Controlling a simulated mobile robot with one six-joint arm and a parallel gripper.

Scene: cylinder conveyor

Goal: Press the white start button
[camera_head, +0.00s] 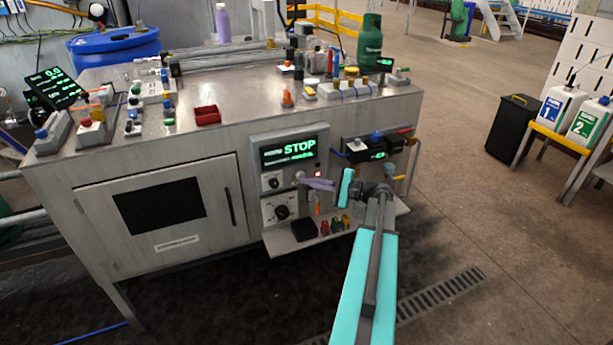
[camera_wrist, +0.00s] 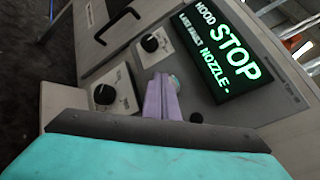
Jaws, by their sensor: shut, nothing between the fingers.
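My gripper (camera_head: 308,182) has purple fingers, shut and empty, pointing at the control panel (camera_head: 262,146) below the green STOP display (camera_head: 289,151). In the wrist view the shut fingers (camera_wrist: 161,88) reach to the panel face. A small pale, greenish-white round button (camera_wrist: 175,82) shows just beside the fingertips, partly hidden by them. It may be the white start button; I cannot tell whether the fingers touch it. A small dark round button (camera_wrist: 196,117) sits farther along the panel. In the head view the pale button is not clear behind my gripper.
Two black knobs sit left of the fingers, an upper one (camera_head: 273,183) and a lower one (camera_head: 281,212). A small shelf (camera_head: 283,247) with tools juts out below. A black box with buttons (camera_head: 375,148) is on the right.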

